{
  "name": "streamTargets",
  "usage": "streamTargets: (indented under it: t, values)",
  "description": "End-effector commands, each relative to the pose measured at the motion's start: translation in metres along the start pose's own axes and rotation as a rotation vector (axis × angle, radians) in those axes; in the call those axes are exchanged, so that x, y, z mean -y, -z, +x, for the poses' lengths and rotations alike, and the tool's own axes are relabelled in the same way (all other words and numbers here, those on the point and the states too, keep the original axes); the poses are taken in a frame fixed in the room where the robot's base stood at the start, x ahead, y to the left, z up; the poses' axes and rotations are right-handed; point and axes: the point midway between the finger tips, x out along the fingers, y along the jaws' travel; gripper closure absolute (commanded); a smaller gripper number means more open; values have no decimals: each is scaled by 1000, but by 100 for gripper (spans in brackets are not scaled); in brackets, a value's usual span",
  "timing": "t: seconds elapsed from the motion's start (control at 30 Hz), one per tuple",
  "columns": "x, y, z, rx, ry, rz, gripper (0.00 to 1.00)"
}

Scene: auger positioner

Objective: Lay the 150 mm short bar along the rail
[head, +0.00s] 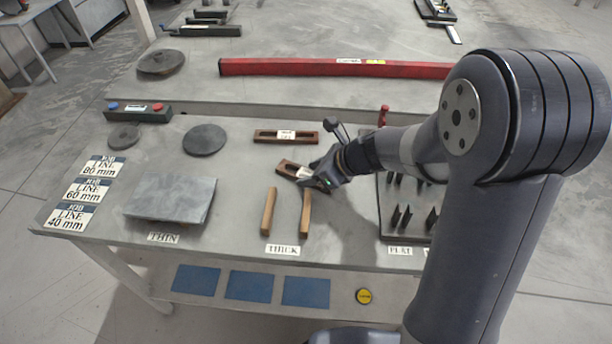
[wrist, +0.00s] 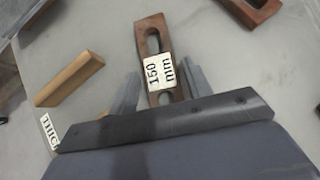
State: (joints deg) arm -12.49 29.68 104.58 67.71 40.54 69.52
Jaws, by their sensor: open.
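The 150 mm short bar (wrist: 153,37) is a brown slotted bar with a white "150 mm" label. In the wrist view it lies between the two grey fingers of my gripper (wrist: 164,88), its far end reaching beyond them. My gripper is open, with a finger on each side of the bar; contact is not clear. In the head view the bar (head: 285,167) lies tilted on the bench, partly hidden by my gripper (head: 317,177). The long red rail (head: 300,67) runs across the back of the bench.
Another slotted brown bar (head: 270,136) lies just behind. Two wooden strips (head: 268,212) lie in front, near the "THICK" label. A dark rack with upright pieces (head: 392,222) stands right of my gripper.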

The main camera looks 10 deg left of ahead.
Motion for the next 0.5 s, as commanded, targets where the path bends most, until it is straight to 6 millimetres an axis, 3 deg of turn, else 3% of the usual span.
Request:
streamTargets:
  t: [0.1, 0.5]
  values:
    - [0, 0, 0, 0, 0, 0, 54]
    - [0, 0, -1, 0, 0, 0, 86]
